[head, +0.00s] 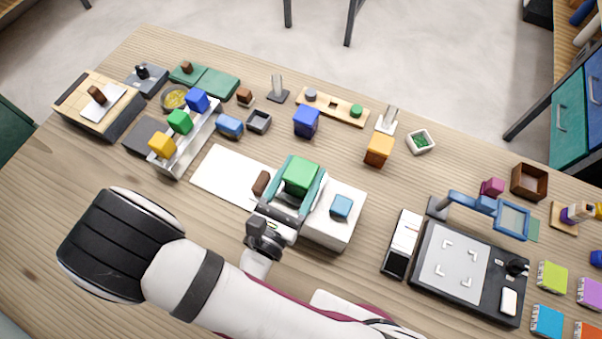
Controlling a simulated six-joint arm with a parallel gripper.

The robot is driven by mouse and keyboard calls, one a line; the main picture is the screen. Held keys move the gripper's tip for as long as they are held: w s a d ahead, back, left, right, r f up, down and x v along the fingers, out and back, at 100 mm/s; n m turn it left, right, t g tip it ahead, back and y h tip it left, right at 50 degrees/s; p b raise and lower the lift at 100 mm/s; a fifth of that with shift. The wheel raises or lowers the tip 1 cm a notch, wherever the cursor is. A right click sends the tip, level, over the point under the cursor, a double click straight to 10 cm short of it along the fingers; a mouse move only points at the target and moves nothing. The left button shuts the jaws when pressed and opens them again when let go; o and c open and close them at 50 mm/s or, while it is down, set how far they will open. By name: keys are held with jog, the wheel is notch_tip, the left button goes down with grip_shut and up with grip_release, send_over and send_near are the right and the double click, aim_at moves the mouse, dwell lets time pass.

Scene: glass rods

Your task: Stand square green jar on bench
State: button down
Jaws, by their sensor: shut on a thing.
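The square green jar (300,174) is a boxy, bright green block in the middle of the head view. My gripper (306,168) is shut on it, with one teal finger on each side. The jar's top shows; its lower part is hidden by the gripper, and I cannot tell whether it touches anything below. The wooden bench (350,200) spreads under everything.
Close to my gripper are a white sheet (228,176), a small brown block (261,183) and a white box with a blue block (341,205). A blue jar (306,121) and an orange jar (379,149) stand behind. A rack (196,142) is left.

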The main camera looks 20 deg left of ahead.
notch_tip(320, 180, up, 10)
jog(key=shift+r, duration=0.1)
jog(key=w+d+r+m+g+h, duration=0.45)
jog(key=w+d+h, duration=0.3)
jog(key=d, duration=0.35)
jog(key=w+d+r+m+g+h, duration=0.35)
jog(key=w+d+m+h, duration=0.35)
jog(key=d, duration=0.5)
jog(key=n+t+y, duration=0.7)
jog(key=n+y, duration=0.2)
jog(key=y, duration=0.2)
send_over(302, 170)
jog(key=s+a, duration=0.2)
jog(key=a, duration=0.1)
notch_tip(302, 170, down, 8)
jog(key=s+a+f+n+t+y, duration=0.1)
jog(key=s+a+f+n+y, duration=0.2)
jog(key=s, duration=0.6)
jog(key=shift+m+y, duration=0.25)
jog(key=f, duration=1.7)
jog(key=shift+w+d+f, duration=0.15)
jog(key=shift+d+f, duration=0.05)
jog(key=shift+f, duration=0.05)
jog(key=shift+f, duration=0.1)
